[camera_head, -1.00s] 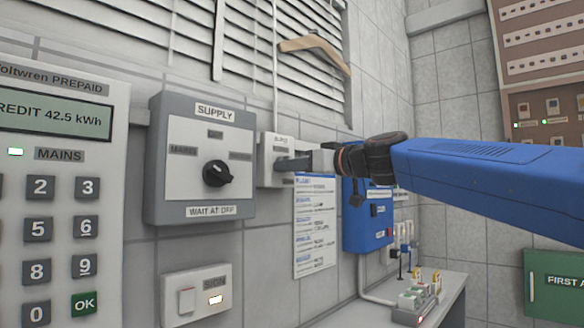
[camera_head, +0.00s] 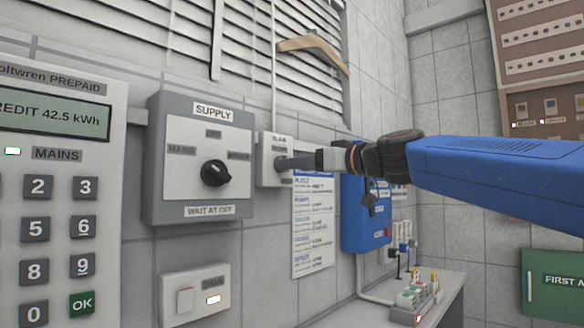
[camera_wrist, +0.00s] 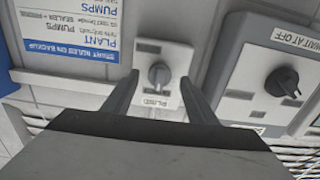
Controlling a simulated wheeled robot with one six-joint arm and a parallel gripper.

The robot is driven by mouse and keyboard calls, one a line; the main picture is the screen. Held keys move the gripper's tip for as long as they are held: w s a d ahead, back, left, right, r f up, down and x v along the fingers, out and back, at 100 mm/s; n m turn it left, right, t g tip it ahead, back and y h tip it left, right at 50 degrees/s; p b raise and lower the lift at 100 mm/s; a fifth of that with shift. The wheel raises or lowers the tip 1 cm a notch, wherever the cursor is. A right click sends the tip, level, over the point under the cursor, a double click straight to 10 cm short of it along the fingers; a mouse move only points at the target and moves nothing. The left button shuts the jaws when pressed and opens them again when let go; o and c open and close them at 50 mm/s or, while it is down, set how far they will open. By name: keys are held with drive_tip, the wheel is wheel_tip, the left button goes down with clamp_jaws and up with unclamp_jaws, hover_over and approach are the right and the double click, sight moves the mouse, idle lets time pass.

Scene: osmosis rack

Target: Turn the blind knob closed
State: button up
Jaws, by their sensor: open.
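The blind knob (camera_wrist: 159,75) is a small dark grey knob on a light wall plate (camera_wrist: 157,48) in the wrist view, which appears upside down there. In the head view the plate (camera_head: 265,160) is right of the supply box, and my gripper largely hides the knob. My gripper (camera_wrist: 157,85) is open, with one dark finger on each side of the knob. I see gaps between the fingers and the knob; I cannot tell how deep they reach. In the head view my gripper (camera_head: 284,163) is at the plate's face.
The grey supply box (camera_head: 200,210) with its black rotary knob (camera_head: 215,173) is close on the left. Slatted blinds (camera_head: 240,50) hang above. A poster (camera_head: 313,235) and a blue box (camera_head: 366,215) are below and right. A keypad meter (camera_head: 60,150) stands far left.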

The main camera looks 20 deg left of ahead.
drive_tip(key=v, duration=1.4)
drive_tip(key=shift+d, duration=0.15)
drive_tip(key=s+d+f+m+h, duration=0.25)
drive_tip(key=d+f, duration=0.35)
drive_tip(key=f, duration=0.3)
drive_tip(key=s+d+f+m+h, duration=0.1)
drive_tip(key=d+f+m+h, duration=0.15)
drive_tip(key=d+f, duration=0.45)
drive_tip(key=s+d+f+m+h, duration=0.3)
drive_tip(key=s+d+f, duration=0.3)
drive_tip(key=f, duration=0.7)
drive_tip(key=s+d+f+m+g+h, duration=0.1)
drive_tip(key=s+d+f+m+h, duration=0.1)
drive_tip(key=s+d+f+h, duration=0.2)
drive_tip(key=s+d+f+m+g+h, duration=0.1)
drive_tip(key=s+d+f+m+h, duration=0.2)
drive_tip(key=s+d+f, duration=0.7)
drive_tip(key=d+f+h, duration=0.1)
drive_tip(key=d+f, duration=0.5)
drive_tip(key=f, duration=0.7)
drive_tip(key=shift+m+h, duration=0.3)
drive_tip(key=shift+d+f, duration=0.1)
drive_tip(key=shift+c, duration=0.7)
